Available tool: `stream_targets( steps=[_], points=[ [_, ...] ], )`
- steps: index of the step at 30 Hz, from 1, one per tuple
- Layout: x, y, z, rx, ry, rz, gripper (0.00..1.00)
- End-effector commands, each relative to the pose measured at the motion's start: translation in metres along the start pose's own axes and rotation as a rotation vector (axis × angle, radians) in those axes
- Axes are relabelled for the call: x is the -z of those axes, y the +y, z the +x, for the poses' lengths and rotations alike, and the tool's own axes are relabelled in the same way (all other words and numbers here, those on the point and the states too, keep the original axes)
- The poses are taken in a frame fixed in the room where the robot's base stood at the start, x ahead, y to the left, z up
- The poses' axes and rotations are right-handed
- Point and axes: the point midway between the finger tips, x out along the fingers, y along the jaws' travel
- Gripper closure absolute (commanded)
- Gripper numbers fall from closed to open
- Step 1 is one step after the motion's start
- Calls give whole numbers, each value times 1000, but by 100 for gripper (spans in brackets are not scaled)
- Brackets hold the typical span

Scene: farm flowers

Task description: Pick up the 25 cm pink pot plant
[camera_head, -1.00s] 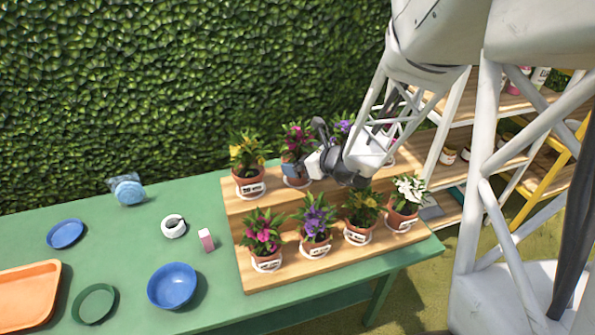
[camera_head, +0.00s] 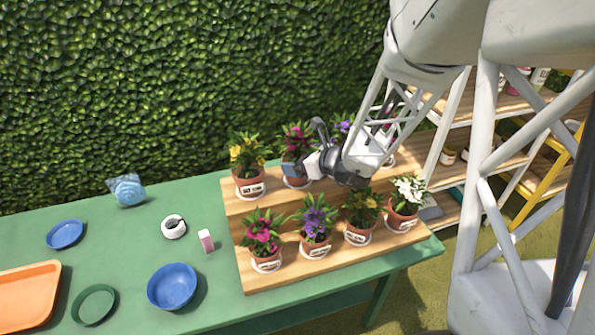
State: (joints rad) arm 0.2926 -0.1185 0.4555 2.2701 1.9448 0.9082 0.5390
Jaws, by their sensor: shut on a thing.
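A pink-flowered pot plant (camera_head: 297,139) stands second from the left on the upper step of a wooden stand. My gripper (camera_head: 293,170) is at its terracotta pot and is shut on it; the fingers hide part of the pot. The pot looks upright and still at step level. Another pink pot plant (camera_head: 263,233) stands at the left of the lower step. A bit of pink also shows at the right of the upper step, mostly behind my arm. The pot labels are too small to read for sizes.
A yellow plant (camera_head: 248,155) is close on the left, a purple one (camera_head: 343,124) on the right, partly behind my arm. Several more plants fill the lower step of the stand (camera_head: 300,277). A blue bowl (camera_head: 172,287) and an orange tray (camera_head: 25,292) are on the green table.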

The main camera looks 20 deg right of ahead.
Motion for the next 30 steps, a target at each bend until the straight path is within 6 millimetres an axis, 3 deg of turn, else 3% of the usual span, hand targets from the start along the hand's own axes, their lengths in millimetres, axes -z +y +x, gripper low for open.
stream_targets(
  steps=[11,21,30],
  points=[
    [-5,0,-2,1,-1,-1,47],
    [-34,0,-14,1,-3,-3,47],
    [-25,25,-43,1,-1,0,47]
  ],
)
